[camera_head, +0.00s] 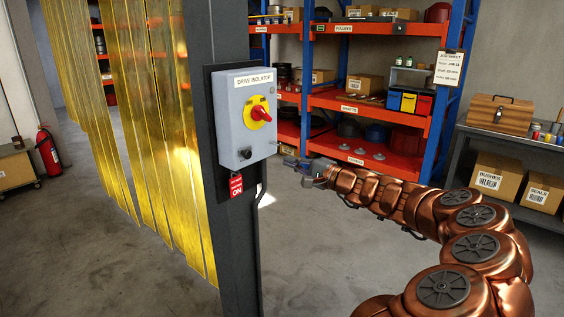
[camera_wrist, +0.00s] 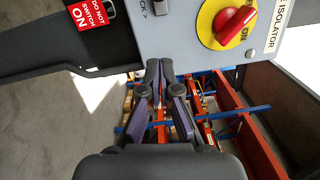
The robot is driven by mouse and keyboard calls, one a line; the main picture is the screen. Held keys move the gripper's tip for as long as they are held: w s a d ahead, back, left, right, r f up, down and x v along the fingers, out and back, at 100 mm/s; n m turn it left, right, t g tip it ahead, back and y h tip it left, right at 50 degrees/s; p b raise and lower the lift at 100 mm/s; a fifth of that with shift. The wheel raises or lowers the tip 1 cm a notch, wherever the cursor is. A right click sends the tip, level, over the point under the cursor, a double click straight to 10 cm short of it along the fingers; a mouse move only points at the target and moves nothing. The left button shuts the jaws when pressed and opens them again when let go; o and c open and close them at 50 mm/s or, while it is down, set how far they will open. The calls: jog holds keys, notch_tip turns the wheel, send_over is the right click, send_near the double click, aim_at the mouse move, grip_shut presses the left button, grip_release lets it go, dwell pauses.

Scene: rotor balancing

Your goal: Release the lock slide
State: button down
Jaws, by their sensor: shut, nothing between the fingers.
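The grey drive isolator box (camera_head: 230,120) is mounted on a dark post, with a red rotary handle (camera_head: 261,113) on a yellow plate. A small dark part low on its front (camera_head: 246,154) looks like the lock slide. In the wrist view a dark slide (camera_wrist: 177,5) beside lettering ending in "CK >" is cut off by the top edge. A red tag (camera_head: 236,184) hangs below the box. My gripper (camera_head: 287,161) is just right of the box, apart from it. In the wrist view its fingers (camera_wrist: 160,68) are shut and empty, below the box's edge in the picture.
The post (camera_head: 238,250) stands in front of me, with yellow strip curtains (camera_head: 150,120) to its left. Orange and blue shelving (camera_head: 370,165) stands behind my gripper. A bench with a wooden toolbox (camera_head: 500,115) is at right.

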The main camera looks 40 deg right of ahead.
jog(key=shift+v, duration=1.35)
jog(key=s+a+r+n+g+y+p, duration=0.1)
jog(key=a+n+g+y, duration=0.15)
jog(key=a, duration=0.75)
jog(key=s+a+n+g+y, duration=0.2)
jog(key=a+n+g, duration=0.15)
jog(key=a, duration=0.65)
jog(key=s+a+r+n+g+y+p, duration=0.1)
jog(key=a+n+g+y, duration=0.2)
jog(key=a, duration=0.6)
jog(key=s+a+f+n+g+h, duration=0.2)
jog(key=s+a+f+n+g, duration=0.15)
jog(key=s+a, duration=0.4)
jog(key=s+a+f+n+g+h+p, duration=0.1)
jog(key=s+a+f+n+g+h, duration=0.15)
jog(key=s, duration=0.35)
jog(key=s+a+f+n+g+h+p, duration=0.1)
jog(key=s+f+g, duration=0.15)
jog(key=s, duration=0.25)
jog(key=s+d+f+g+h+p, duration=0.1)
jog(key=s+d+f+h, duration=0.1)
jog(key=s, duration=0.5)
jog(key=s+d+f+g+h, duration=0.1)
jog(key=s+d+f+h, duration=0.1)
jog(key=s+d+h, duration=0.3)
jog(key=shift+s+d+n+p, duration=0.3)
jog(key=shift+s+d+p, duration=0.05)
jog(key=shift+s+d, duration=0.7)
